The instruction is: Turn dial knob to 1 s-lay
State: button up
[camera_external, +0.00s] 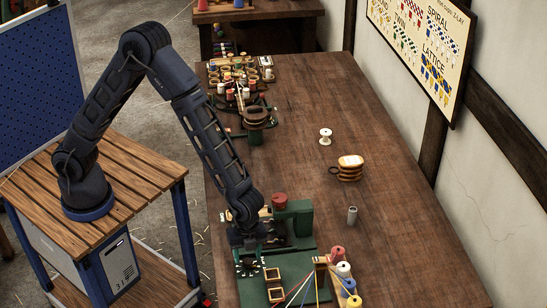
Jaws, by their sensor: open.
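A green machine (291,219) stands on the near part of the long wooden bench. A small dark dial plate with white marks (248,267) lies on its left front part. My gripper (248,249) points down just above this plate and is open. The dial knob itself is hidden or too small to make out under my gripper, so I cannot tell its setting or whether the fingers touch it. The "1 s-lay" mark is too small to read.
A red knob (279,200) tops the machine behind my gripper. Wooden frames (274,285) and colored spools with cords (343,269) stand to the right. A grey cylinder (352,215), striped coil (350,168) and white spool (326,136) stand farther back.

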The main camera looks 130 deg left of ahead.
jog(key=shift+f, duration=1.15)
jog(key=shift+c, duration=0.2)
jog(key=c, duration=0.9)
jog(key=shift+n, duration=0.3)
jog(key=n, duration=0.3)
jog(key=shift+n, duration=2.1)
